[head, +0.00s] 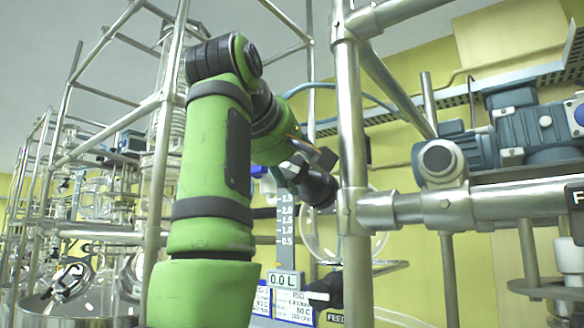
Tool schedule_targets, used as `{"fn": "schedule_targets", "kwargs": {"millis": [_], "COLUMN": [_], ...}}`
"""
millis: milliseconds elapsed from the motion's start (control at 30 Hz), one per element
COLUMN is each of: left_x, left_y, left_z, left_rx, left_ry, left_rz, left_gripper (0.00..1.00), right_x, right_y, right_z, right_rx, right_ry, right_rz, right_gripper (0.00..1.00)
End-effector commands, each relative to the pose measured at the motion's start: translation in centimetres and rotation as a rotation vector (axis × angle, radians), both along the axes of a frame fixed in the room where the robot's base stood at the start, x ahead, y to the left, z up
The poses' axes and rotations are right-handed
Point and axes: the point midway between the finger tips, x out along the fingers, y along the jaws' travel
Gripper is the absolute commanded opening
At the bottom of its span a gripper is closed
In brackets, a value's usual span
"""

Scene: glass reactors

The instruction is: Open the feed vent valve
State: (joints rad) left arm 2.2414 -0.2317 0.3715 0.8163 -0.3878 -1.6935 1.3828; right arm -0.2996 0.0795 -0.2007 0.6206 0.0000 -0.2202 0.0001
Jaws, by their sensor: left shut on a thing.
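My green left arm rises in the foreground, bends at the top and reaches down behind a steel post. Its dark wrist (318,188) shows just left of the post, which hides part of the hand. My left gripper (329,285) shows as a dark shape low beside the post. It appears shut on the small pale handle of the feed vent valve (316,296), above a label (336,318) of which only "FEED" is readable. How far the handle is turned cannot be told. My right gripper is not in view.
The steel post (355,120) and a horizontal pipe (510,200) stand close to the arm. A level gauge (286,235) reads 0.0 L. A round glass vessel (318,236) sits behind the post. A blue motor (530,130) is at right, and glassware in steel frames at left.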

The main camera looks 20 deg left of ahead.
Motion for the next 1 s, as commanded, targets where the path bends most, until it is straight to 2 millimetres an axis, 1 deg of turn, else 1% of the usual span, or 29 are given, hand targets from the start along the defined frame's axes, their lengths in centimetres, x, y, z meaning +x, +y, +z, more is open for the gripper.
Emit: {"fn": "schedule_targets", "kwargs": {"millis": [33, 567, 600, 633, 667, 1000], "left_x": [0.2, 0.24, 0.24, 0.23, 0.22, -0.08], "left_y": [-0.27, -0.26, -0.26, -0.26, -0.25, -0.07], "left_z": [-0.62, -0.64, -0.64, -0.64, -0.6, -0.17], "left_rx": [-0.009, -0.029, -0.029, -0.028, -0.028, -0.029], "left_ry": [0.023, 0.031, 0.031, 0.031, 0.03, 0.019], "left_rz": [-0.004, 0.003, 0.003, 0.003, 0.003, 0.007], "left_gripper": [0.17, 0.17, 0.58, 0.7, 0.72, 0.72], "right_x": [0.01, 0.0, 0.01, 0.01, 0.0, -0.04], "right_y": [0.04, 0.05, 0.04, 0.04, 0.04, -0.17], "right_z": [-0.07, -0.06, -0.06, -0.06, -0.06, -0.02], "right_rx": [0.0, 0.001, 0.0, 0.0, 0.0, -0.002], "right_ry": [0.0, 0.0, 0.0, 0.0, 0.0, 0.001], "right_rz": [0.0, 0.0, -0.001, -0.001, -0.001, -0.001], "right_gripper": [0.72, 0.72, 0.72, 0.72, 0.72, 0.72]}}
